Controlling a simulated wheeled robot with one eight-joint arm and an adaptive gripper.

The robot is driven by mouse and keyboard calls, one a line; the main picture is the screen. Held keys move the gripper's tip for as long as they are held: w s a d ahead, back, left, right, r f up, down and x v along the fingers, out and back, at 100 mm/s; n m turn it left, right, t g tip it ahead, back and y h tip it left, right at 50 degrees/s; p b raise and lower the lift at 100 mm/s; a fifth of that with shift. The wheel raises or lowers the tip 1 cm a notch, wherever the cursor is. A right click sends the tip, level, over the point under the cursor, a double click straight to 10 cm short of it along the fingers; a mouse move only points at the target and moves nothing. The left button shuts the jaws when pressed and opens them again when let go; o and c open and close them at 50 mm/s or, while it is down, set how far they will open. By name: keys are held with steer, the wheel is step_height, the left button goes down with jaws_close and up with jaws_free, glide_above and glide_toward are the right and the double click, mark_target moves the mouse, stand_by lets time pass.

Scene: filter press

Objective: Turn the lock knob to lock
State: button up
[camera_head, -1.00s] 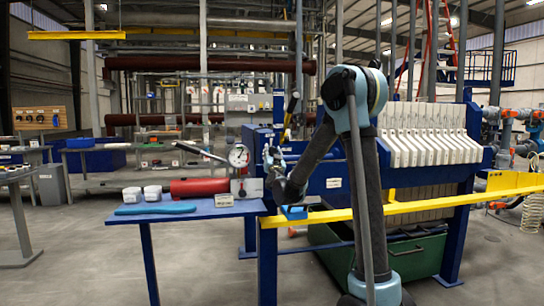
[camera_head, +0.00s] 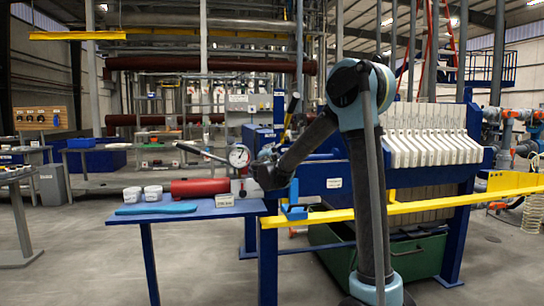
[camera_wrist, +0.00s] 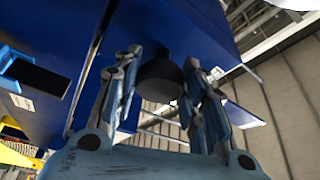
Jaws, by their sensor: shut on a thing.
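The lock knob (camera_wrist: 160,82) is a dark round knob in the wrist view, in front of the blue metal of the press. My gripper (camera_wrist: 161,66) is shut on it, with one finger on each side. In the head view my gripper (camera_head: 266,157) is at the left end of the blue filter press (camera_head: 335,183), just right of the pressure gauge. The knob is hidden there behind my wrist. I cannot tell its turn angle.
A yellow rail (camera_head: 420,205) runs along the press front.

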steer(key=m+g, duration=0.1)
steer(key=m, duration=0.2)
steer(key=m+g, duration=0.1)
steer(key=m, duration=0.1)
steer(key=shift+d+m, duration=0.2)
steer(key=shift+m, duration=0.2)
stand_by(0.4)
steer(key=o, duration=1.1)
steer(key=shift+f, duration=0.1)
steer(key=shift+c, duration=0.2)
steer(key=shift+a, duration=0.1)
steer(key=s+a, duration=0.1)
steer(key=s, duration=1)
steer(key=shift+s+r, duration=0.4)
steer(key=shift+a, duration=0.1)
